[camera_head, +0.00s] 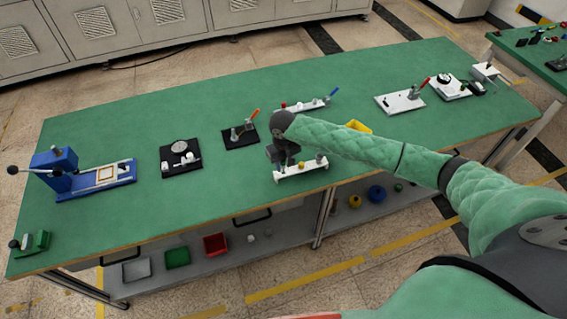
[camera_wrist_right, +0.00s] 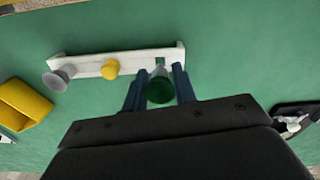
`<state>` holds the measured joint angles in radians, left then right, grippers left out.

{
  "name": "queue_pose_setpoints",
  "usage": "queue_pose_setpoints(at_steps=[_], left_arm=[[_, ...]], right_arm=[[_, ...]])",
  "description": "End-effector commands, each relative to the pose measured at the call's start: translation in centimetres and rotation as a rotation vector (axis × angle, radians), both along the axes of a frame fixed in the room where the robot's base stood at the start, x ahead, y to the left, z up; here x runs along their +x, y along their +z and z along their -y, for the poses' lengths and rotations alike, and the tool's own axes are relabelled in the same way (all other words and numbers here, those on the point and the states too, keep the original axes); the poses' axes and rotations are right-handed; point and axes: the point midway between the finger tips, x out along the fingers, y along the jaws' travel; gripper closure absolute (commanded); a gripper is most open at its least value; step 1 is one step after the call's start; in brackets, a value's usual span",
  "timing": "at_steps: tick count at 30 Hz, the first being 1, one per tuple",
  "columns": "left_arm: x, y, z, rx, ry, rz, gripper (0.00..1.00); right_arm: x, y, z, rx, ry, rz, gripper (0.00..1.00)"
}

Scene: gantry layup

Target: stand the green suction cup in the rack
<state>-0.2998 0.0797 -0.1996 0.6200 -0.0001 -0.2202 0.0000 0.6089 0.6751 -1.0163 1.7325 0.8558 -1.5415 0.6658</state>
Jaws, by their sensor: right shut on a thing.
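The green suction cup (camera_wrist_right: 160,90) is between the two fingers of my right gripper (camera_wrist_right: 160,88), which is shut on it. The white rack (camera_wrist_right: 85,69) lies just beyond the fingertips in the wrist view, and in the head view the rack (camera_head: 298,171) is under my right gripper (camera_head: 283,162). The green cup is at the rack's right-end notch in the wrist view; I cannot tell whether it is seated. A yellow cup (camera_wrist_right: 110,69) and a grey cup (camera_wrist_right: 62,75) stand in the rack. My left gripper is out of view.
A yellow bin (camera_wrist_right: 24,104) lies left of the rack in the wrist view. In the head view, a black fixture with an orange handle (camera_head: 240,135) and a white fixture with a red handle (camera_head: 400,101) stand on the green table (camera_head: 110,130). Bare tabletop lies between fixtures.

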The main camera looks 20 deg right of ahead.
Motion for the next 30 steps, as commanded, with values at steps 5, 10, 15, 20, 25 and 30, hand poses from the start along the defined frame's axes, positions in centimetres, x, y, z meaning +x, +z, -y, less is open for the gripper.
queue_pose_setpoints(at_steps=[5, 10, 15, 20, 25, 30], left_arm=[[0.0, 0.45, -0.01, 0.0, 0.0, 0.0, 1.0], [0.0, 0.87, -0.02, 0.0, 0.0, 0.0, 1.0], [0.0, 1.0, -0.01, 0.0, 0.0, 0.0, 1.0], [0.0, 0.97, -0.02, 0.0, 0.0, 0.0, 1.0], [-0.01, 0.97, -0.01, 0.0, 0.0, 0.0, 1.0], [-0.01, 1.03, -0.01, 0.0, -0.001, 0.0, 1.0]], right_arm=[[0.01, 0.15, -0.02, 0.0, 0.0, 0.0, 1.0], [-0.02, 0.15, -0.03, 0.0, 0.0, 0.0, 1.0], [-0.03, 0.04, -0.03, 0.0, 0.0, 0.0, 1.0], [-0.02, 0.0, -0.02, 0.0, 0.0, 0.0, 1.0], [-0.02, 0.01, -0.03, 0.0, 0.0, 0.0, 1.0], [-0.02, 0.04, -0.03, 0.0, 0.0, 0.0, 1.0]])
